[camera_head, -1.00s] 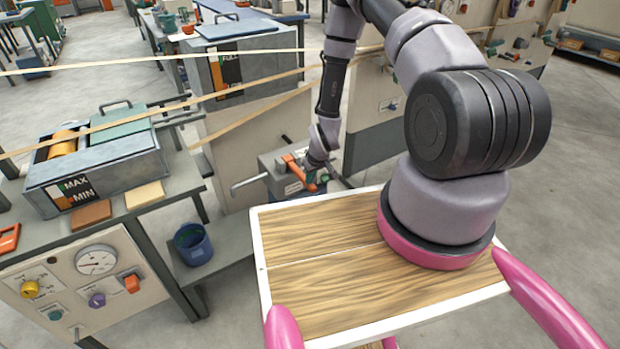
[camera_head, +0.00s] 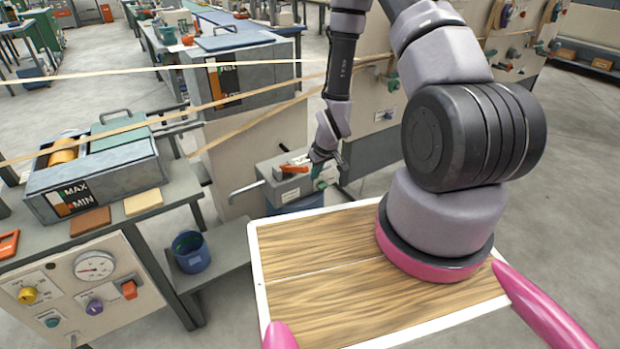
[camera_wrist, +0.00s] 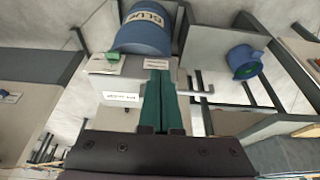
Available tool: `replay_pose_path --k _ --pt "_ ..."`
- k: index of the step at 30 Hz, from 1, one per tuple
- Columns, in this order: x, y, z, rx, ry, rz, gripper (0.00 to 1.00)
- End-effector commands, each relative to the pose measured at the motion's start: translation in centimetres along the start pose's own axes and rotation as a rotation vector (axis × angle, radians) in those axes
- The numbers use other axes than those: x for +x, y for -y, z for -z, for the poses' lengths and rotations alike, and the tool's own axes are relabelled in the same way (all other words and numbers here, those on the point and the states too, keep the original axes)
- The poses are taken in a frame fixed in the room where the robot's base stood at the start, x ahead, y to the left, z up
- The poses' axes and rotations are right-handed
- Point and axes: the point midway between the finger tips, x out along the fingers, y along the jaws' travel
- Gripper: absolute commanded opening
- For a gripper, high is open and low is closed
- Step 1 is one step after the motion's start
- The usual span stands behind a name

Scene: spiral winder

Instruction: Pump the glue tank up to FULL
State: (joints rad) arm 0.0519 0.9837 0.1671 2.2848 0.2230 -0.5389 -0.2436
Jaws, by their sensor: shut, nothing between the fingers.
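The glue tank with a dark gauge marked FULL (camera_head: 225,82) stands at upper left of centre in the head view; its level is too small to read. The grey pump box (camera_head: 280,188) with an orange lever (camera_head: 293,168) stands lower, in front of the tank's pale panel. In the wrist view the labelled box (camera_wrist: 118,88) lies just beyond my fingers, and a blue drum marked GLUE (camera_wrist: 150,32) is behind it. My gripper (camera_head: 318,182) is shut and empty at the box's right, close to the lever. Its green fingers (camera_wrist: 160,95) are together; contact is unclear.
A bench tank marked MAX and MIN (camera_head: 95,180) stands at left. A blue bucket (camera_head: 190,252) sits on a low shelf between. Pale strips (camera_head: 160,125) cross above the pump. My wooden deck fills the foreground; open floor is at right.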

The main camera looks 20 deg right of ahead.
Motion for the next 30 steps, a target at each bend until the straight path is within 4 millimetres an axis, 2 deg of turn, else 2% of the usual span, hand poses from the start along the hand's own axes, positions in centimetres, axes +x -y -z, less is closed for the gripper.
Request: replay_pose_path --k 3,7,30 --pt "-1.4 0.0 -0.6 0.0 0.0 0.0 0.0" --pt "-2.0 0.0 -0.9 0.0 0.0 0.0 0.0" --pt "-2.1 0.0 -0.9 0.0 -0.001 0.0 0.0"
